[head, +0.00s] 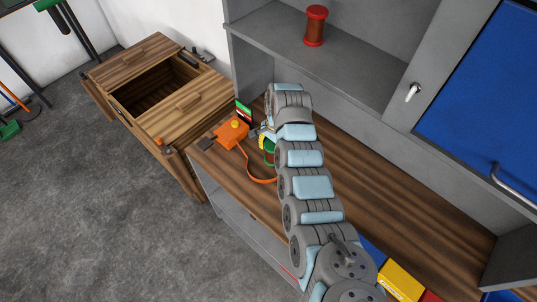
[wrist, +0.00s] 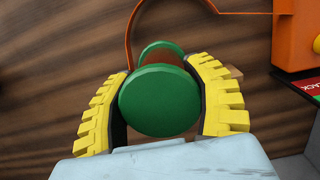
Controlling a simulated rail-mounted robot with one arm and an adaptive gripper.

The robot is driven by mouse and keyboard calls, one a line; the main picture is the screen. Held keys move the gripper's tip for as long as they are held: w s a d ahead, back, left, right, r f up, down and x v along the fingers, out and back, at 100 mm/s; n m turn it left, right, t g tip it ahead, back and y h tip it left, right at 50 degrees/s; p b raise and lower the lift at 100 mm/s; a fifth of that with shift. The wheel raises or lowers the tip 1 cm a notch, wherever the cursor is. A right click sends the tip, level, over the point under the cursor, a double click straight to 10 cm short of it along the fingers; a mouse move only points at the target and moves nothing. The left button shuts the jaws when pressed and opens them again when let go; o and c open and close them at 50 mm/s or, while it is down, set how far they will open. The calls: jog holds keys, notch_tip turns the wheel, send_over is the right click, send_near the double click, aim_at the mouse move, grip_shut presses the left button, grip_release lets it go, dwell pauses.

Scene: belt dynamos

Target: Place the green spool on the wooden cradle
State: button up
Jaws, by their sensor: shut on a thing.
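The green spool (wrist: 158,100) is between the two yellow-padded fingers of my gripper (wrist: 158,72) in the wrist view, with one round green end facing the camera. The pads press on it from both sides. Its brown middle and far green end show behind. In the head view the spool (head: 269,147) is partly hidden by my arm, over the wooden bench. I cannot tell whether the spool touches anything below.
An orange machine (head: 232,132) with an orange belt (head: 258,179) stands beside my gripper. A red spool (head: 315,26) stands on the grey shelf above. A wooden drawer cabinet (head: 190,112) is left of the bench. The bench top (head: 400,200) right of my arm is mostly clear.

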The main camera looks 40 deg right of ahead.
aim_at(268, 154)
jog(key=shift+w+d+f+b, duration=0.1)
jog(key=shift+w+f+b, duration=0.4)
jog(key=shift+f, duration=0.3)
jog(key=shift+w+d+f, duration=0.1)
jog(key=shift+w+d, duration=0.05)
jog(key=shift+w, duration=0.15)
jog(key=shift+f, duration=0.15)
jog(key=shift+w+f+b, duration=0.25)
jog(key=shift+w+b, duration=0.05)
jog(key=shift+b, duration=0.25)
jog(key=shift+f+b, duration=1)
jog(key=shift+f, duration=0.45)
jog(key=shift+f, duration=0.2)
jog(key=o, duration=1.3)
jog(key=shift+r, duration=0.1)
